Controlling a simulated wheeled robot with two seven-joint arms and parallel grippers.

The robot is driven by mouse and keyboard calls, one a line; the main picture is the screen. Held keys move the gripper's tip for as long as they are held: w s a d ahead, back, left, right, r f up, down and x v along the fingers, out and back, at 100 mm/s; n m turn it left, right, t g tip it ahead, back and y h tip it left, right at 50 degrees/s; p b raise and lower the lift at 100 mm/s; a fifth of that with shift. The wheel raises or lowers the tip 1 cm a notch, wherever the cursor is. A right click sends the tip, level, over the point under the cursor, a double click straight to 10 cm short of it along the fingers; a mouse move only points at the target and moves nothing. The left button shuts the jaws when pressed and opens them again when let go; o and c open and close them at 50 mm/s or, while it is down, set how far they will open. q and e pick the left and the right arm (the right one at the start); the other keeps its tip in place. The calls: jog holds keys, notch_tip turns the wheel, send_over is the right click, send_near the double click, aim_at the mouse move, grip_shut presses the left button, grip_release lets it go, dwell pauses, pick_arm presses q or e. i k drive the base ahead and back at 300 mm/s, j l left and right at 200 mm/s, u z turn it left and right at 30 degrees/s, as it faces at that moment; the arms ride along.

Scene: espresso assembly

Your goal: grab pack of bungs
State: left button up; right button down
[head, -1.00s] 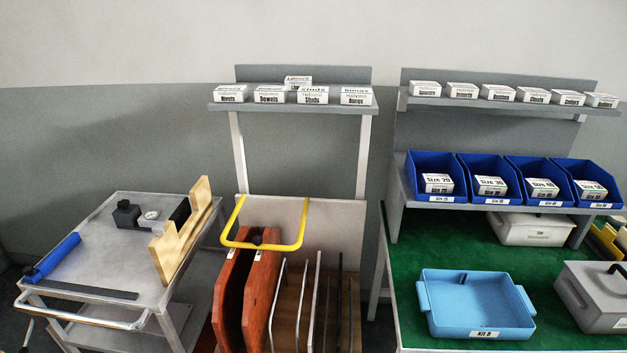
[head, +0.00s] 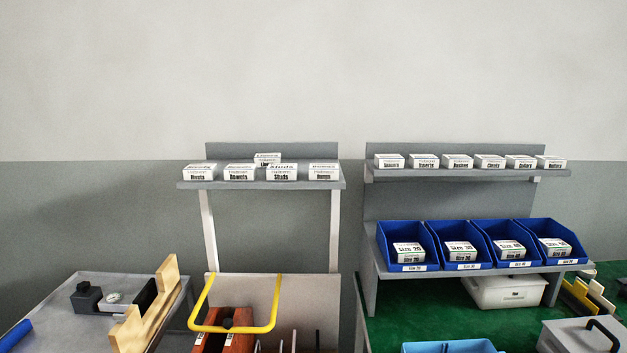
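The pack of bungs (head: 323,173) is a small white box with a dark printed label. It stands at the right end of the grey upper shelf (head: 262,185) on the middle rack. To its left on that shelf stand the studs box (head: 282,173), the dowels box (head: 240,173) and the rivets box (head: 199,173). Another white box (head: 267,159) sits behind or on top between dowels and studs. Neither of my grippers shows in the head view.
A yellow tube handle (head: 234,329) and red-brown boards (head: 238,343) stand below the shelf. A grey cart (head: 50,290) is at left. At right, a rack holds several white boxes, blue bins (head: 407,246) and a green worktop (head: 420,312).

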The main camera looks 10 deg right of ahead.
aim_at(317, 171)
jog(key=i+j+u, duration=0.1)
jog(key=i+u, duration=0.65)
jog(key=i, duration=0.05)
